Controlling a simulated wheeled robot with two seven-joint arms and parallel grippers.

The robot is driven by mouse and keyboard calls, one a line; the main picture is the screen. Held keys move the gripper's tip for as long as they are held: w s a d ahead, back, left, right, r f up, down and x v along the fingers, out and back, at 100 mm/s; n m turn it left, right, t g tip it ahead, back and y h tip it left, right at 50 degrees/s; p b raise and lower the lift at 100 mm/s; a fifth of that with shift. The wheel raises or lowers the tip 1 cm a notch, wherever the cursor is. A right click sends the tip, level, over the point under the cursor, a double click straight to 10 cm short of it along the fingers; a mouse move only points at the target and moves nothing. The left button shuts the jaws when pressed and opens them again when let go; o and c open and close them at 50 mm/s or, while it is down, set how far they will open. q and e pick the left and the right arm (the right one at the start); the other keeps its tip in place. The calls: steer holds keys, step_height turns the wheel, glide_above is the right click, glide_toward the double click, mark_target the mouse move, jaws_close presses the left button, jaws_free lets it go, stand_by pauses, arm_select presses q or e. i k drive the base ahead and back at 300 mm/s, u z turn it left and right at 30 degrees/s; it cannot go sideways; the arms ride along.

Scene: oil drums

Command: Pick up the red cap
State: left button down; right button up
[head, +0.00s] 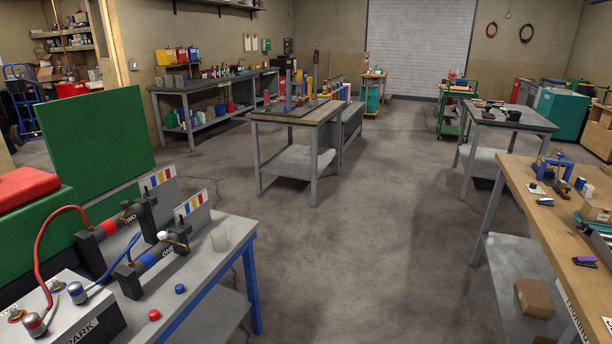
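A small red cap (154,315) lies on the grey top of the near left table (215,263), close to its front right edge. A small blue cap (180,288) lies a little behind it and to the right. Neither of my grippers shows in the head view, so nothing is seen touching the red cap.
A wooden workbench (545,230) is at right. The floor between (350,260) is clear.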

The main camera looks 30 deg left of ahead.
mark_target(154, 315)
steer(key=u, duration=0.7)
steer(key=i, duration=1.4)
steer(key=u, duration=1.95)
steer(key=i, duration=0.65)
steer(key=u, duration=0.55)
